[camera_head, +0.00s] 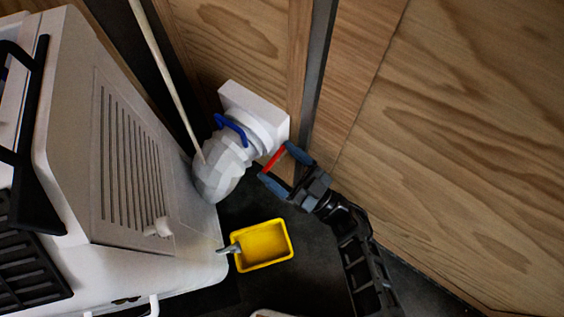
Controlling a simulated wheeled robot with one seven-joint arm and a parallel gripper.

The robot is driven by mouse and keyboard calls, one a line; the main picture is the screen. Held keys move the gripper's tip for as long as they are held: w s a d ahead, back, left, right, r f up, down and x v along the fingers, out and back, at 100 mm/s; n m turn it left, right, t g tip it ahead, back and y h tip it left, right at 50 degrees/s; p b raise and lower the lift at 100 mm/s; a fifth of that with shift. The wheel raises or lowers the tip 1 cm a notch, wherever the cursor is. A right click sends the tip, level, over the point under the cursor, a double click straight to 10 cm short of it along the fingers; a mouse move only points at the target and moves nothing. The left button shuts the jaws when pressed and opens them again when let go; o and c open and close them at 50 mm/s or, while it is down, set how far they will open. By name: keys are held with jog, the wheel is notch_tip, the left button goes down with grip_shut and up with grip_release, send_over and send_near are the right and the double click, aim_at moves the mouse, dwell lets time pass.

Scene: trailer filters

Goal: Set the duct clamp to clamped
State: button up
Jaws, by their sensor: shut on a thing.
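A white faceted duct (218,175) runs from the white machine to a round collar on a square white wall block (240,100). A blue curved handle (231,128) sits on the upper left side of the duct joint. A red bar (274,158), which looks like a lever of the duct clamp, lies at the lower right of the collar. My gripper (277,164) comes from the lower right, its blue-grey fingers apart at the two ends of the red bar and shut on it. I cannot tell how the bar joins the collar.
The large white machine (75,150) with a slotted side panel fills the left. A yellow tray (263,245) stands on the dark floor below the duct. A thin pale pole (165,75) leans down to the duct. Wooden walls (470,120) close in the right.

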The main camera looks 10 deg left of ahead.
jog(key=o, duration=1.3)
jog(key=shift+o, duration=0.2)
jog(key=p+v, duration=0.1)
jog(key=v, duration=0.7)
jog(key=shift+a, duration=0.1)
